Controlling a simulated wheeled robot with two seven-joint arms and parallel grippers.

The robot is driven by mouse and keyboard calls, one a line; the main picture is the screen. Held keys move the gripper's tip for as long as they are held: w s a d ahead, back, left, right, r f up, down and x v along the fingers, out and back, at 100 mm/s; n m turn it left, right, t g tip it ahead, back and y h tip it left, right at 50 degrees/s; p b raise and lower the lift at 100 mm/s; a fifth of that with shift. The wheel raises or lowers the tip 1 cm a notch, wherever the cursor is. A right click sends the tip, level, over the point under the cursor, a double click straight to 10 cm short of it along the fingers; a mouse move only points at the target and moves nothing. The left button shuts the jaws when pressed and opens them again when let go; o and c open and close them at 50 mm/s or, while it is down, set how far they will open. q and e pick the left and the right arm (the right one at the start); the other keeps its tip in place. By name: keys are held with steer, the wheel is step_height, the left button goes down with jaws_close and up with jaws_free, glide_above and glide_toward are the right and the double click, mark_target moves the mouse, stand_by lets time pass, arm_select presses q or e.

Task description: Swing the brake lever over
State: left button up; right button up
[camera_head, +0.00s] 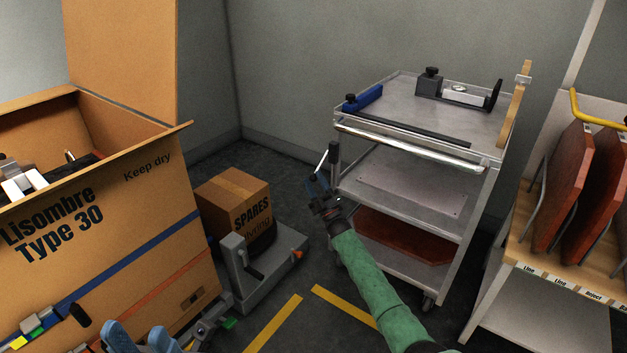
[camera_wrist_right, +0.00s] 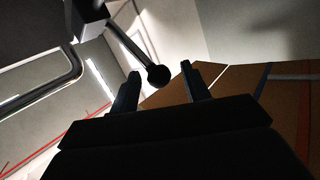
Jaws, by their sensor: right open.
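The brake lever (camera_head: 322,161) is a thin rod at the near left corner of the metal cart (camera_head: 399,150). It slants down and left from a dark block (camera_head: 333,152). In the right wrist view, the lever (camera_wrist_right: 128,46) ends in a black ball knob (camera_wrist_right: 158,76). My right gripper (camera_head: 316,184), on the green arm, is open just below the lever's lower end. In the right wrist view, the knob appears between the fingertips of my right gripper (camera_wrist_right: 164,81). I cannot tell whether either finger touches it.
A large open cardboard box (camera_head: 130,220) stands at the left. A rack with red-brown panels (camera_head: 563,185) stands at the right. Yellow floor lines (camera_head: 275,323) mark the clear floor in front.

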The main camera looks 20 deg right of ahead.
steer(key=v, duration=0.6)
steer(key=shift+s+f, duration=0.2)
steer(key=shift+f, duration=0.05)
steer(key=shift+d, duration=0.1)
